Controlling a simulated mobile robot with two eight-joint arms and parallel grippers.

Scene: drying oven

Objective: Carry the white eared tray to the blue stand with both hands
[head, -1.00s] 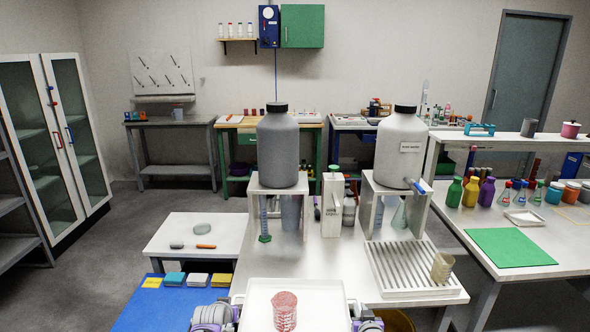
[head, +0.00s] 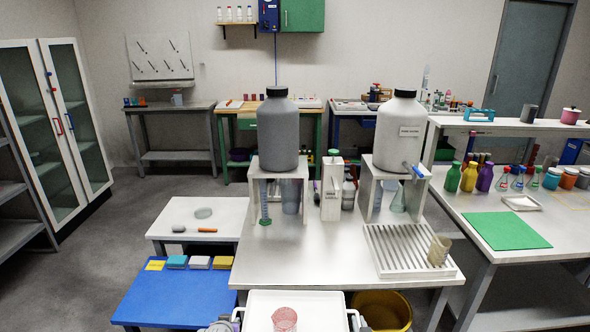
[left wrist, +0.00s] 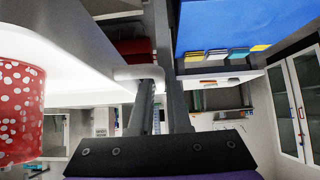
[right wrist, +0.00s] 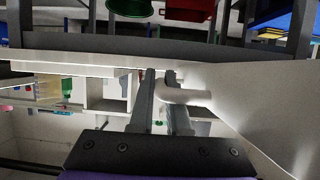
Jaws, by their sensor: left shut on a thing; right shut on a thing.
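The white eared tray (head: 300,298) is at the bottom of the head view, with its near part cut off. A red-and-white spotted cup (head: 285,319) stands in it, also large in the left wrist view (left wrist: 20,112). My left gripper (left wrist: 163,85) is shut on the tray's left ear. My right gripper (right wrist: 160,85) is shut on the right ear (right wrist: 190,95). In the head view both grippers are mostly cut off by the lower edge. The blue stand (head: 175,295) lies left of the tray, apart from it.
Sponge-like blocks (head: 200,262) and a yellow label lie along the blue stand's far edge; its front is bare. The white bench (head: 310,265) with large jars and a drain rack (head: 395,250) is just beyond the tray. A yellow bucket (head: 385,308) stands right of the tray.

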